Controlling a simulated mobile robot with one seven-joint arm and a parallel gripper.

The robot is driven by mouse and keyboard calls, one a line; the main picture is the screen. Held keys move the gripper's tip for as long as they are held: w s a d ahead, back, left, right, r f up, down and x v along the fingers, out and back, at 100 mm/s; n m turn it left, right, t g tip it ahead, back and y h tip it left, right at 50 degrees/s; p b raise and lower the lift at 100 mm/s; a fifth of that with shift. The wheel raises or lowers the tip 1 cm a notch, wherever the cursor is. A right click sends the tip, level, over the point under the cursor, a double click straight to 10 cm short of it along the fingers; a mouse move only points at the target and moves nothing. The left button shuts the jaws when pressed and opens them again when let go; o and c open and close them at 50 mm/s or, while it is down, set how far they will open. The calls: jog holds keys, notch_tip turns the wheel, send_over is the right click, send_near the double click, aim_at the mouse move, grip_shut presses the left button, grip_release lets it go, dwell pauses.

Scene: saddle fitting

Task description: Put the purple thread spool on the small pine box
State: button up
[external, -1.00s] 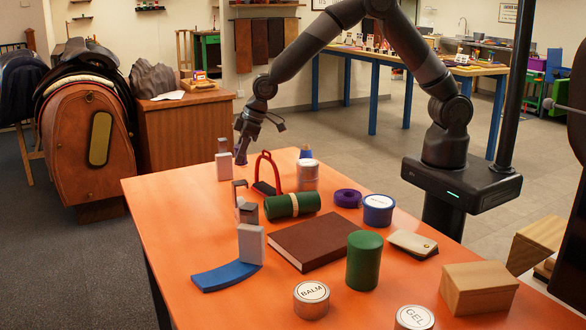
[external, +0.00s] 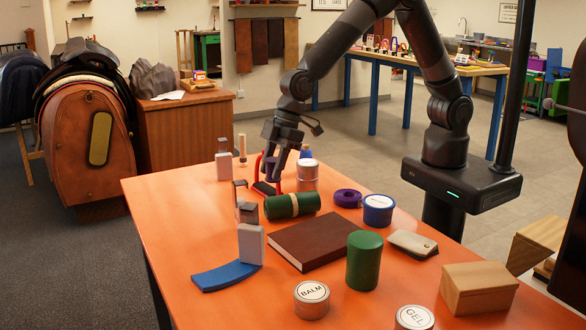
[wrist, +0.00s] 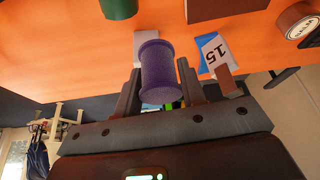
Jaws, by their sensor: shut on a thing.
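The purple thread spool (wrist: 160,72) sits between the two fingers of my gripper (wrist: 160,88) in the wrist view. In the external view the spool (external: 271,169) is partly hidden by the fingers of my gripper (external: 275,174). My gripper is shut on the spool and holds it above the far part of the orange table, in front of the red stirrup (external: 268,187). The small pine box (external: 478,290) stands at the table's near right corner, well apart from my gripper. Its top looks bare.

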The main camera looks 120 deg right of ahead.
jog(key=s+a+r+n+y, duration=0.1)
jog(key=s+a+n, duration=0.15)
jog(key=a, duration=0.65)
jog(key=s+a+r+n+y, duration=0.1)
jog(key=s+a+n, duration=0.15)
jog(key=a, duration=0.75)
jog(key=n+g+y, duration=0.1)
jog(key=n+g, duration=0.1)
jog(key=n, duration=0.2)
send_over(483, 279)
jog(key=d, duration=0.2)
jog(key=f, duration=0.2)
jog(key=s+f, duration=0.1)
jog(key=f, duration=0.1)
jog(key=shift+a+f, duration=0.15)
jog(key=shift+f, duration=0.1)
jog(key=shift+a+f, duration=0.25)
jog(key=shift+f, duration=1.85)
jog(key=shift+f, duration=0.1)
jog(key=o, duration=1)
